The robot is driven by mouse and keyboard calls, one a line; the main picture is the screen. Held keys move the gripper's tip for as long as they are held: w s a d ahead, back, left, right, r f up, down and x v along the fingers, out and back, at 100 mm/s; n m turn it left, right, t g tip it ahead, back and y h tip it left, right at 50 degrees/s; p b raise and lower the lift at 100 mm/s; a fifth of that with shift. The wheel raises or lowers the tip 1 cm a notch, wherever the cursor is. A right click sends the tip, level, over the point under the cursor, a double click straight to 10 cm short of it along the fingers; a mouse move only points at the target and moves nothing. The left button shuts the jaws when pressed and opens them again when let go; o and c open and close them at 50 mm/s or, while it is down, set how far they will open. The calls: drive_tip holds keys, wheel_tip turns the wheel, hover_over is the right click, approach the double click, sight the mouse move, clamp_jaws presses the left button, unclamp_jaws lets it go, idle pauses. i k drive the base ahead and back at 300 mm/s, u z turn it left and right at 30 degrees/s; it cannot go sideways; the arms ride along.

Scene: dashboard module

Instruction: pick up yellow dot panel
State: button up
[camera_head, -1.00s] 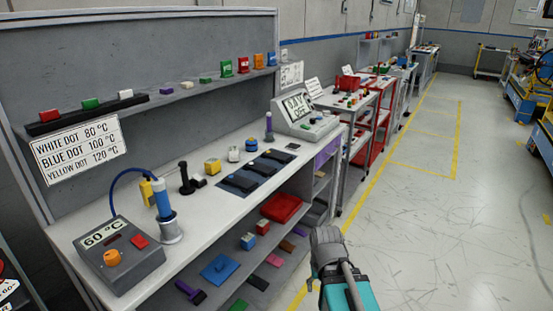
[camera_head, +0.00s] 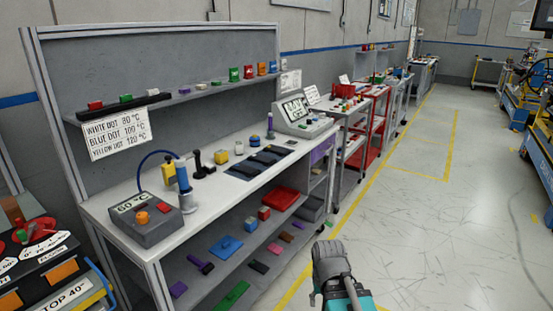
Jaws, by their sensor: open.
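Several dark flat panels (camera_head: 259,162) lie in a row on the white workbench top (camera_head: 222,184), right of its middle. They are too small here to tell any dot colour, so I cannot pick out the yellow dot panel. A sign (camera_head: 117,134) on the bench back lists white, blue and yellow dots with 80, 100 and 120 °C. My gripper (camera_head: 328,262) is at the bottom, right of centre, in front of the bench and well away from the panels. Its fingers are hard to make out; nothing shows held in it.
A heater box (camera_head: 146,219) reading 60 °C and a blue soldering-type tool (camera_head: 184,180) stand on the bench's left. A grey display unit (camera_head: 304,115) stands at its right end. The lower shelf (camera_head: 262,225) holds several coloured parts. Open floor (camera_head: 420,230) lies to the right.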

sight(272, 149)
drive_tip(key=k, duration=0.65)
drive_tip(key=u, duration=0.4)
drive_tip(key=i, duration=1.75)
drive_tip(key=z, duration=0.5)
